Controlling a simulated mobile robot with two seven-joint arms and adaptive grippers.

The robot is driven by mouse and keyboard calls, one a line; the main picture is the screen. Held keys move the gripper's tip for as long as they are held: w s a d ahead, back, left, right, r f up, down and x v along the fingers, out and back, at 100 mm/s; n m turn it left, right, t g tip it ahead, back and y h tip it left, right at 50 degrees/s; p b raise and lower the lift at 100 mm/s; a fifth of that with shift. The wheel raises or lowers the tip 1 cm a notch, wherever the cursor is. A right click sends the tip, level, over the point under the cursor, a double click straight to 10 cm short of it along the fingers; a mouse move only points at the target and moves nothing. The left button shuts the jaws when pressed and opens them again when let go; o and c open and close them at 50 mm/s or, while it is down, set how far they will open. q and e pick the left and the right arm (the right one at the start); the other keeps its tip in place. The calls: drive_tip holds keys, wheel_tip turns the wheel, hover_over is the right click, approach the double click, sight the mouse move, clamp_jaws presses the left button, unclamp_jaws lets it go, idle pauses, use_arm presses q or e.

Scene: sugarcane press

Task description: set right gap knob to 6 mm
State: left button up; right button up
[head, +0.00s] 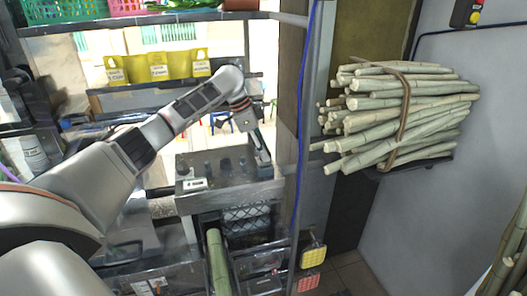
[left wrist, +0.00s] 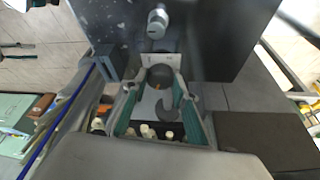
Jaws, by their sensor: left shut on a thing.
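The grey press housing (head: 222,172) stands mid-picture in the head view, with small dark knobs on its top and a small white display (head: 194,184) too small to read. My left gripper (head: 262,158) points down at the housing's right end. In the left wrist view the left gripper (left wrist: 161,88) has its two fingers on either side of a dark round knob (left wrist: 161,76) with a small orange mark, and is shut on it. A pale plate with a dark curved shape lies below the knob there. The knob is hidden in the head view. My right gripper is in neither view.
A strapped bundle of cane (head: 400,110) rests on a wall shelf at the right. A blue cable (head: 303,120) runs down a post close to the gripper's right. Yellow bags (head: 158,67) stand on a shelf behind. A cane stalk (head: 218,262) lies below the housing.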

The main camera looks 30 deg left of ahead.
use_arm(q)
drive_tip(key=m+g, duration=0.1)
drive_tip(key=m, duration=0.1)
drive_tip(key=m+h, duration=0.1)
drive_tip(key=m, duration=0.2)
drive_tip(key=shift+w+r+g, duration=0.1)
drive_tip(key=shift+w+g, duration=0.1)
drive_tip(key=shift+g, duration=0.2)
drive_tip(key=shift+w+a+r+m, duration=0.2)
drive_tip(key=shift+r+m, duration=0.15)
drive_tip(key=shift+m, duration=0.35)
drive_tip(key=shift+f+g, duration=0.1)
drive_tip(key=shift+g, duration=0.2)
drive_tip(key=shift+s+d+f+m, duration=0.1)
drive_tip(key=shift+d+f+m, duration=0.15)
drive_tip(key=shift+m, duration=0.25)
drive_tip(key=o, duration=1.1)
drive_tip(key=shift+d, duration=0.1)
drive_tip(key=shift+s+f, duration=0.1)
drive_tip(key=shift+a, duration=0.2)
